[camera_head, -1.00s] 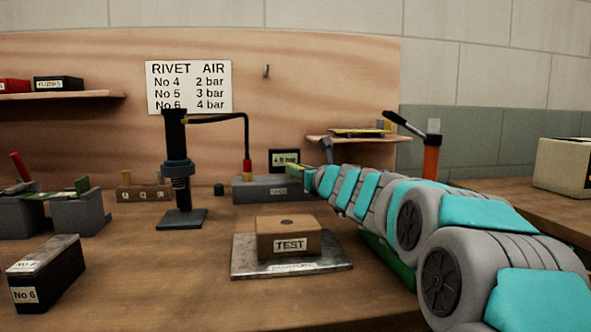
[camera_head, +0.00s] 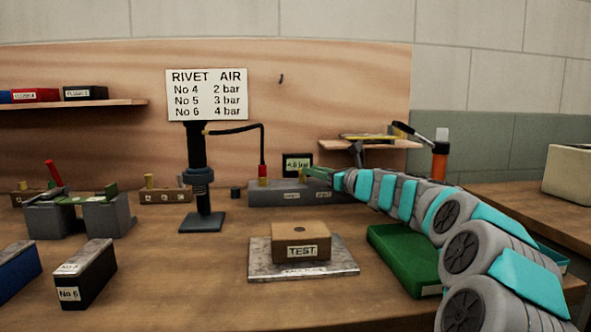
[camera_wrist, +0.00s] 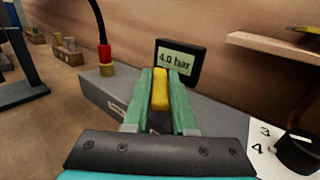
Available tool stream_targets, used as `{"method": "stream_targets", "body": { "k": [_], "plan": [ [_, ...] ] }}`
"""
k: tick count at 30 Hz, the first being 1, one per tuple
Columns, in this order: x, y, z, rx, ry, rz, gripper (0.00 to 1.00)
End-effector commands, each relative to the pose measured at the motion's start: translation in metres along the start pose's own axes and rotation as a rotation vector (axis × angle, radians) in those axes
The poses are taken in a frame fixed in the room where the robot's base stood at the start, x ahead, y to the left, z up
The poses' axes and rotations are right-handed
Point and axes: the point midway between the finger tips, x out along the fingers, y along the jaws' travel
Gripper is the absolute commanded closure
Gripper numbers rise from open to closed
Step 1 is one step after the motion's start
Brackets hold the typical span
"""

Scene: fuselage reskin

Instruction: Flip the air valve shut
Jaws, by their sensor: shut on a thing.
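A long grey block (camera_head: 275,193) stands at the back of the bench, with a red-and-brass hose fitting (camera_head: 263,174) on its left part. My gripper (camera_head: 315,174) reaches it from the right, at its right part. In the wrist view my gripper's green fingers (camera_wrist: 160,88) are shut on a yellow lever (camera_wrist: 160,90), which points away from me above the grey block (camera_wrist: 98,92). The lever's base is hidden by the fingers. A display (camera_wrist: 178,62) behind the block reads 4.0 bar.
A black knob (camera_wrist: 298,152) on a white plate marked 3 and 4 is right of my fingers. A TEST block (camera_head: 301,240) on a metal plate, a green tray (camera_head: 400,258) and a black stand (camera_head: 200,180) occupy the bench. A shelf (camera_head: 370,144) is above right.

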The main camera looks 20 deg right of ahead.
Motion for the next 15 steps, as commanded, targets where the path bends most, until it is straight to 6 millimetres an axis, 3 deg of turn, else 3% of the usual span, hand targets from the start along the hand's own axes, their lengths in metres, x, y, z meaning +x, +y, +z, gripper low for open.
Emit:
{"method": "stream_targets", "body": {
  "k": [15],
  "plan": [
    [0.0008,-0.0028,-0.0137,0.005,0.021,0.071,1.0]
  ]
}}
